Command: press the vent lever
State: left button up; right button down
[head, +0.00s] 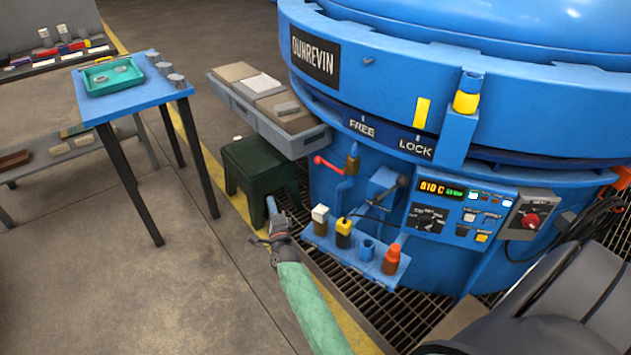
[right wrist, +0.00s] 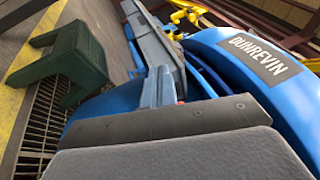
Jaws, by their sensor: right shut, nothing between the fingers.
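Two levers show on the front of the blue furnace (head: 350,215) in the head view. One is a red-handled lever (head: 328,165) on a pipe with a brass fitting. The other is a lever with a black knob (head: 401,182) on a blue box. I see no label telling which is the vent lever. My right gripper (head: 271,207) is shut and empty, left of both levers and apart from them, beside the green stool. In the right wrist view its blue-grey fingers (right wrist: 160,88) point toward the furnace side, with a small red spot beside them. My left gripper is out of view.
A small shelf (head: 345,258) with several bottles and cups juts from the furnace below the levers. A dark green stool (head: 262,172) and a grey tray bench (head: 265,118) stand at its left. A blue table (head: 130,108) is farther left. Open floor lies at lower left.

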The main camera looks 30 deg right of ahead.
pick_arm(q)
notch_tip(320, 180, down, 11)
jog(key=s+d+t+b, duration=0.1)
jog(key=b, duration=0.3)
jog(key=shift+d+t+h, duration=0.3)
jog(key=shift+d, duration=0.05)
pick_arm(e)
jog(key=w+d+f+m+g+h, duration=0.1)
jog(key=d+m+g+h, duration=0.4)
jog(key=m, duration=0.5)
jog(key=w+d+f+m+g+h, duration=0.1)
jog(key=d+f+m+g+h, duration=0.2)
jog(key=d+m+g+h, duration=0.2)
jog(key=d+m+h, duration=0.2)
jog(key=m+h, duration=0.2)
jog(key=shift+d+m+h, duration=0.2)
jog(key=shift+m+h, duration=0.1)
jog(key=shift+m, duration=0.1)
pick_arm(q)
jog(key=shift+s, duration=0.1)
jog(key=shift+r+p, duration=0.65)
pick_arm(e)
jog(key=x, duration=1)
jog(key=shift+f, duration=0.1)
pick_arm(q)
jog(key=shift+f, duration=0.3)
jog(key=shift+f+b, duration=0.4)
jog(key=shift+b, duration=0.1)
pick_arm(e)
jog(key=shift+m+g, duration=0.3)
